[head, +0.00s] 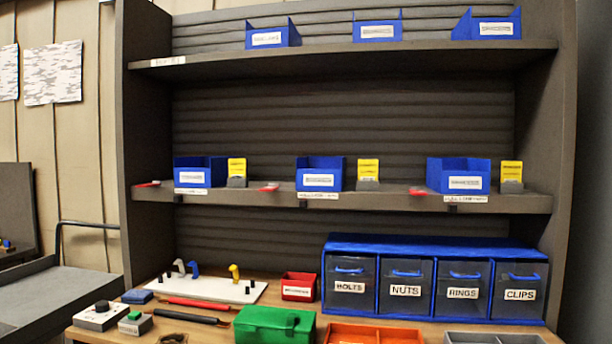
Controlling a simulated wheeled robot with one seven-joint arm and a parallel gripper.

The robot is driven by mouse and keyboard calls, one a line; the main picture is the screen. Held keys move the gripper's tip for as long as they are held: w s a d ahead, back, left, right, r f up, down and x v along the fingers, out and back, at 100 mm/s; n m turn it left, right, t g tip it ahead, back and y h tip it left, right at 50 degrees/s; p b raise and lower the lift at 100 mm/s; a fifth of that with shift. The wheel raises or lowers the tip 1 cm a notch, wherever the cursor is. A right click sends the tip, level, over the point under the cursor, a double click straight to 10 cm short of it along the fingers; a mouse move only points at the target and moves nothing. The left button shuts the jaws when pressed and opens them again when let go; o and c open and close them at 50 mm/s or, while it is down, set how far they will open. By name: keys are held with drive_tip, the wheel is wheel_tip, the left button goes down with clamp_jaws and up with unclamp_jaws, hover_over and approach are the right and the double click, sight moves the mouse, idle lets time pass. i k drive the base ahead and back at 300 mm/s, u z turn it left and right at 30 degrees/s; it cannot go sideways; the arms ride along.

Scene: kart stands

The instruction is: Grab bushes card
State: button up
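Three yellow cards stand upright in small grey holders on the middle shelf (380,199), each just right of a blue bin. The left card (237,167) is beside the left bin (200,169). The middle card (368,168) is beside the middle bin (320,173). The right card (512,172) is beside the right bin (459,175). The print on the cards and on the white bin labels is too small to read, so I cannot tell which one is the bushes card. My gripper is not in view.
Small red items (268,188) lie along the middle shelf's front edge. Blue bins stand on the top shelf (350,58). The bench below holds a blue drawer unit (430,246), a green box (274,325), an orange tray (372,334), and tools. A cart (60,292) stands left.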

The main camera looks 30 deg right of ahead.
sight(368, 170)
drive_tip(key=z, duration=0.6)
drive_tip(key=i, duration=0.6)
drive_tip(key=z, duration=0.7)
